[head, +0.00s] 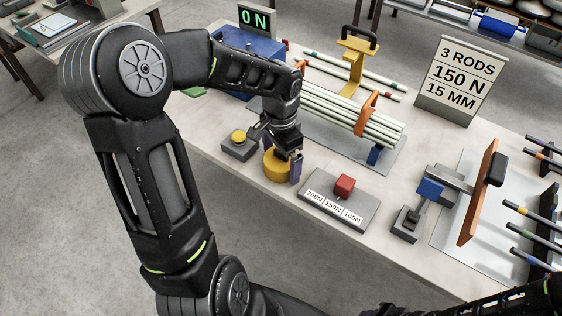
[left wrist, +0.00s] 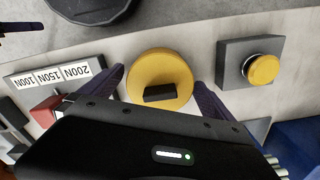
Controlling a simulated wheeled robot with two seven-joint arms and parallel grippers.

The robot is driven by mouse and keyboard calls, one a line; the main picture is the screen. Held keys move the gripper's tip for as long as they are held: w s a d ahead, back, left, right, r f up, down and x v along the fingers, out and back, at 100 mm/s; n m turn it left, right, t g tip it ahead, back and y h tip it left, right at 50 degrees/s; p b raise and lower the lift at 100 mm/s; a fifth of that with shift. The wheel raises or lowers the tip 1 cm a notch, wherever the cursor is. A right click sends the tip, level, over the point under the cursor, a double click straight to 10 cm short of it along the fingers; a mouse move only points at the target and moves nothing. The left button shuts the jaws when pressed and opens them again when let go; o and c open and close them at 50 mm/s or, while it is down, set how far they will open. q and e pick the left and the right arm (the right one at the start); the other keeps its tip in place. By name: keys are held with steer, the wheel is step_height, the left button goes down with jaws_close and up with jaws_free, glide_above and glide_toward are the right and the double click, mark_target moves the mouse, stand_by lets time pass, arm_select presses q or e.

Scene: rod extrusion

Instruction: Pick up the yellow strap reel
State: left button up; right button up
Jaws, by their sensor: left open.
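The yellow strap reel (head: 275,166) is a round yellow disc lying near the front edge of the bench. In the left wrist view the reel (left wrist: 160,72) has a dark block at its near side. My left gripper (head: 279,156) is over the reel, pointing down. In the left wrist view its two dark purple fingers (left wrist: 158,82) are spread, one on each side of the reel; I cannot tell whether they touch it. The gripper body hides part of the reel. My right gripper is not in view; part of my right arm shows at the bottom right.
A grey box with a yellow button (head: 239,142) is left of the reel. A selector panel with a red knob (head: 343,187) is to its right. Behind stand a bundle of pale rods (head: 345,112) and a yellow tool (head: 355,62). A sign (head: 462,80) stands behind right.

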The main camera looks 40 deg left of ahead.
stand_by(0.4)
arm_select(q)
steer(key=c, duration=1.7)
steer(key=shift+r, duration=0.15)
step_height(320, 180, up, 10)
steer(key=shift+f, duration=0.1)
steer(key=shift+f, duration=0.15)
